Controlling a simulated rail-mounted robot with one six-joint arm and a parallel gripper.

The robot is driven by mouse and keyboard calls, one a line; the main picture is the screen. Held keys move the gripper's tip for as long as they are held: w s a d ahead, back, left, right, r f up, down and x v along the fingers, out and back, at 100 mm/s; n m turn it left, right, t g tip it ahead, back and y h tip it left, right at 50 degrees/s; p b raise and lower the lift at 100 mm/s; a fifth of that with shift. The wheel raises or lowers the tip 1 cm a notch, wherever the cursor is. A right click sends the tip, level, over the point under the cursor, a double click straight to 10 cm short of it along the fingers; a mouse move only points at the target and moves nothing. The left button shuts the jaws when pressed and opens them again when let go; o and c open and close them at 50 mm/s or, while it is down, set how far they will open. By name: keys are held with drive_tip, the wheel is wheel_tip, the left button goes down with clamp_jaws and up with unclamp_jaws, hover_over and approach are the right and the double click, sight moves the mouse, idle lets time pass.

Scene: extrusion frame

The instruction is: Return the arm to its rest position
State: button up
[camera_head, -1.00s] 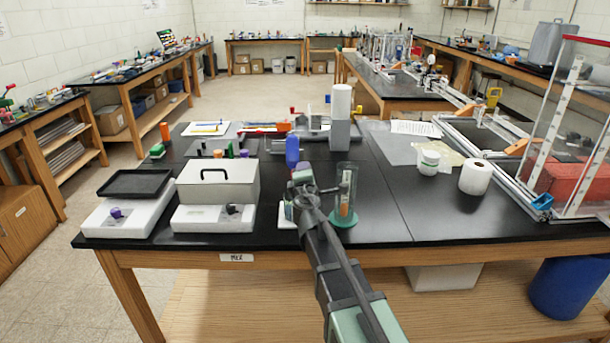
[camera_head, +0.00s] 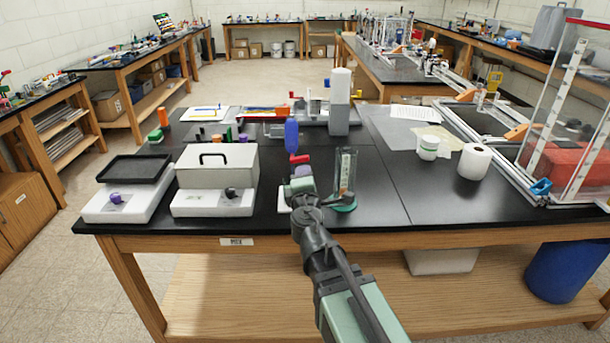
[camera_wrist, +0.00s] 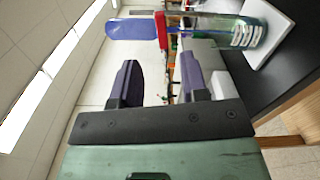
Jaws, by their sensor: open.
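My gripper (camera_head: 299,172) is at the end of my raised arm, over the front middle of the black-topped table (camera_head: 385,215). In the wrist view my gripper (camera_wrist: 158,80) shows two dark purple fingers spread apart with nothing held between them. Beyond the fingers are a rounded blue object (camera_wrist: 131,28) and a narrow red piece (camera_wrist: 161,30). In the head view the blue object (camera_head: 291,136) and red piece (camera_head: 299,159) appear just above my gripper in the picture; I cannot tell whether they touch it.
A clear cylinder with a green base (camera_head: 346,178) stands close to the right of my gripper. A grey case (camera_head: 217,166) and a black tray (camera_head: 134,169) are to the left. A paper roll (camera_head: 474,161) and a white tub (camera_head: 428,147) stand right. The front right tabletop is clear.

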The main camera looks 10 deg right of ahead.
drive_tip(key=s+d+f+m+g+h, duration=0.4)
drive_tip(key=s+d+f+m+g, duration=0.45)
drive_tip(key=m, duration=0.55)
drive_tip(key=s+a+f+m+g+y, duration=0.3)
drive_tip(key=s+a+f+g+y, duration=0.5)
drive_tip(key=s, duration=0.3)
drive_tip(key=shift+s+a+f+m+g, duration=0.4)
drive_tip(key=shift+a+g, duration=0.15)
drive_tip(key=shift+a, duration=0.25)
idle(4.7)
